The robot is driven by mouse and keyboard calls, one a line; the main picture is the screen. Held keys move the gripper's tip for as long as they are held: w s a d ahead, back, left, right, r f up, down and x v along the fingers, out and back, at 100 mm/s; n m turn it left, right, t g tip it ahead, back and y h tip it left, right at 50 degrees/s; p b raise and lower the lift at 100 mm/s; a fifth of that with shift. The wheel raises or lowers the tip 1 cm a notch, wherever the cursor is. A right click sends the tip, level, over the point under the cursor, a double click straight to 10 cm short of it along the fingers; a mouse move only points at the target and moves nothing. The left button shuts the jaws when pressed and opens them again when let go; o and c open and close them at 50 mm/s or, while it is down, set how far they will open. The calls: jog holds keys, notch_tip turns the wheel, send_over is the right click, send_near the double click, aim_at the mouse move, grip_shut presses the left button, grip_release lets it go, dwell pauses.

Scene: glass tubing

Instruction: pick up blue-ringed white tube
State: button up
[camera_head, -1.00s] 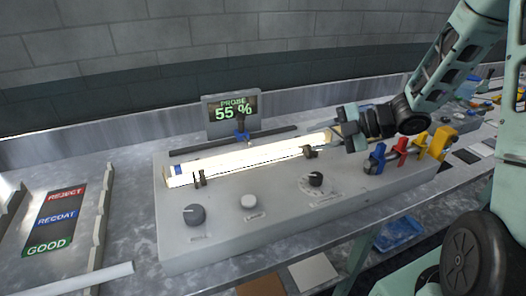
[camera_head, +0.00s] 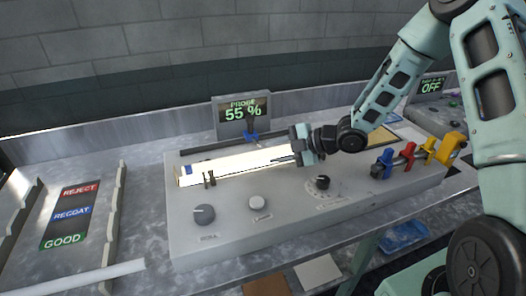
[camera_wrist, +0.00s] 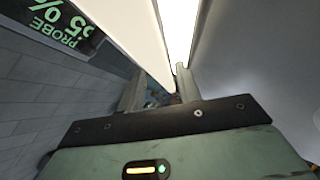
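The blue-ringed white tube (camera_head: 235,163) lies glowing along the top of the grey console. Its blue ring (camera_head: 187,170) is at the left end, and its right end is hidden behind my gripper. My gripper (camera_head: 298,150) is at the right part of the tube. In the wrist view a bright white bar (camera_wrist: 179,28) runs down toward the fingers. The two fingers (camera_wrist: 160,88) stand apart there with a gap between them. I cannot tell whether the tube is between them or whether they touch it.
The grey console (camera_head: 225,238) has knobs in front and a probe display (camera_head: 241,114) reading 55 % behind the tube. Blue, red and yellow clamps (camera_head: 408,155) stand to the right. A sorting tray (camera_head: 68,215) marked reject, recoat and good is at the left.

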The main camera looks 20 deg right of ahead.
jog(key=shift+w+a+f, duration=0.15)
jog(key=shift+a+f, duration=0.05)
grip_shut()
jog(key=shift+r, duration=0.1)
